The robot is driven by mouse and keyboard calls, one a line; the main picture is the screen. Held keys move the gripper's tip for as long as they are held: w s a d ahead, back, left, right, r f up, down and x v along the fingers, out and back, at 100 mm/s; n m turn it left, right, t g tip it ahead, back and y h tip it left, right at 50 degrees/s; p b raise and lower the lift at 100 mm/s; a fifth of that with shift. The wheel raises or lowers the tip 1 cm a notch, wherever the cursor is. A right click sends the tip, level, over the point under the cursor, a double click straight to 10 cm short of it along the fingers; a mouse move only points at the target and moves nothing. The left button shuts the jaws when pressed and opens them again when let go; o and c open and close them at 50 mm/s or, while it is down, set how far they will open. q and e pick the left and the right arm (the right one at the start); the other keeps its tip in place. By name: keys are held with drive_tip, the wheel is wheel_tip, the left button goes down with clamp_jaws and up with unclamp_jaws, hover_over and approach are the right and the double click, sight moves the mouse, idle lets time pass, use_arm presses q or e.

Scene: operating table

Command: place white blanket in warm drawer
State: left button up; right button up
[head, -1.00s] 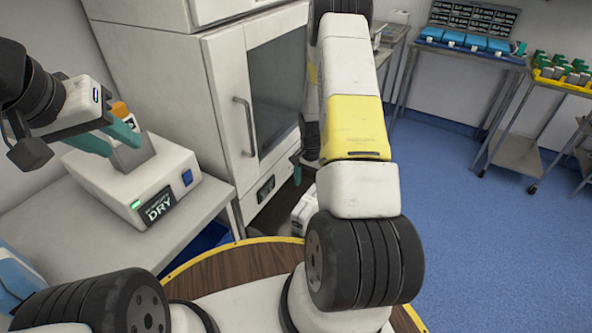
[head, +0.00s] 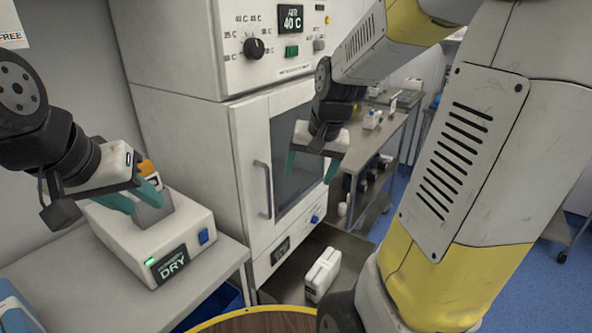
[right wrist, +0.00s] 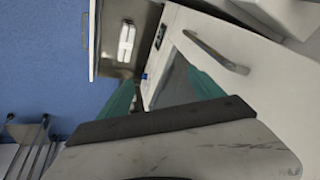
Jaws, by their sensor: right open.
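The white blanket (head: 322,274), a compact folded bundle, lies in the open steel-lined drawer (head: 285,287) at the bottom of the white warming cabinet (head: 178,130). The blanket also shows in the right wrist view (right wrist: 126,42), inside the drawer (right wrist: 122,71). My right gripper (head: 310,168) is open, its teal fingers apart and empty, above the drawer and in front of the cabinet's glass door. It is clear of the blanket. My left gripper (head: 136,200) is at the DRY device, its teal fingers beside a grey upright piece; whether they grip it is unclear.
The DRY device (head: 165,232) stands on a side table (head: 205,277) at the left. The cabinet's door handle (head: 262,190) juts out near my right gripper. A steel cart (head: 372,150) stands behind it. My right arm covers much of the right side.

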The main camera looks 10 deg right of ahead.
drive_tip(key=s+a+r+n+t, duration=0.1)
drive_tip(key=s+a+r+n, duration=0.1)
drive_tip(key=s, duration=0.5)
drive_tip(key=s+a+r+n+t+y, duration=0.1)
drive_tip(key=s+a+r+n, duration=0.1)
drive_tip(key=s+r, duration=0.3)
drive_tip(key=shift+s+r, duration=0.2)
drive_tip(key=shift+s, duration=0.65)
